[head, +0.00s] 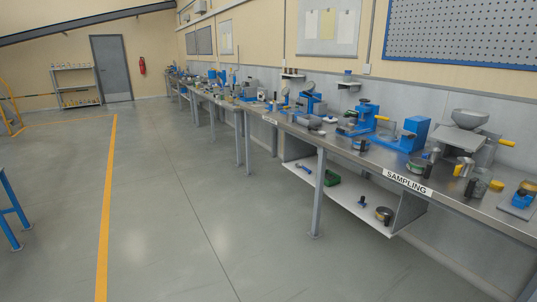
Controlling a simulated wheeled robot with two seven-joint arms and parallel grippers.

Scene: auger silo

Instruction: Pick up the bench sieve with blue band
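I cannot make out for certain a bench sieve with a blue band at this distance. A low round vessel (384,215), dark with a tan tone, sits on the white lower shelf under the sampling bench and may be a sieve. A greenish round vessel (416,169) stands on the bench top in front of a blue machine (412,137). No blue band can be told on either. Neither of my grippers is in view.
The steel bench (455,190) labelled SAMPLING runs along the right wall, crowded with instruments. A green box (331,178) lies on the shelf (345,195). A table leg (318,195) stands at the shelf's front. The grey floor (190,220) left of the benches is clear.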

